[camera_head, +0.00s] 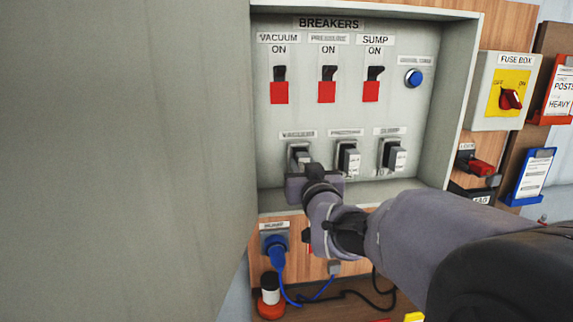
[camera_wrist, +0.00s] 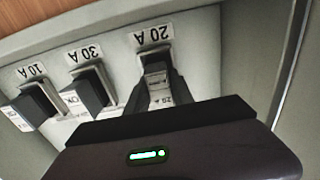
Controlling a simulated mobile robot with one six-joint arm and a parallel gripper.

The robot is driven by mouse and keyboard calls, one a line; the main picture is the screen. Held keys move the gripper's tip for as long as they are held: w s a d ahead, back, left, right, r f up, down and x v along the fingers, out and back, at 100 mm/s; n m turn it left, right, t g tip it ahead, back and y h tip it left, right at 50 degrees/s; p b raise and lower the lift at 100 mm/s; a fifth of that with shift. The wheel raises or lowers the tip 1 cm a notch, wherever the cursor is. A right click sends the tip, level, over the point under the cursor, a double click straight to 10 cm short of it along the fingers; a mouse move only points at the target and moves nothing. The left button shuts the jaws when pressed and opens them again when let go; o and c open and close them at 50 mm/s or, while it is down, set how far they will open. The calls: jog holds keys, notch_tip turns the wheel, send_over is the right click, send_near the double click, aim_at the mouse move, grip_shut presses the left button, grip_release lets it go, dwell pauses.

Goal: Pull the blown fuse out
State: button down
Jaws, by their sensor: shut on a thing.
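Three fuses sit in a row in the lower part of the grey breaker panel. My gripper (camera_head: 303,172) is at the left fuse (camera_head: 299,154) and is shut on it. Its small label above is too blurred to read surely. In the wrist view, turned over, this fuse (camera_wrist: 157,82) is under the 20 A mark, with my gripper (camera_wrist: 160,105) across its near end. I cannot tell how far it sits in its holder. The middle fuse (camera_head: 347,158) and right fuse (camera_head: 392,155) are apart from my gripper; the wrist view shows 30 A and 10 A marks by them.
Breaker switches for vacuum (camera_head: 279,86), pressure (camera_head: 327,86) and sump (camera_head: 373,86) are above, beside a blue button (camera_head: 414,77). A fuse box (camera_head: 506,92) with a red knob is at right. A large grey surface (camera_head: 120,160) fills the left. A blue plug (camera_head: 277,248) is below.

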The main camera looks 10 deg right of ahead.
jog(key=shift+s, duration=0.1)
jog(key=shift+s+f+b, duration=0.1)
jog(key=shift+s+b, duration=0.1)
jog(key=shift+b, duration=0.15)
jog(key=s+b, duration=0.2)
jog(key=s, duration=0.2)
jog(key=shift+b, duration=0.3)
jog(key=shift+s, duration=0.7)
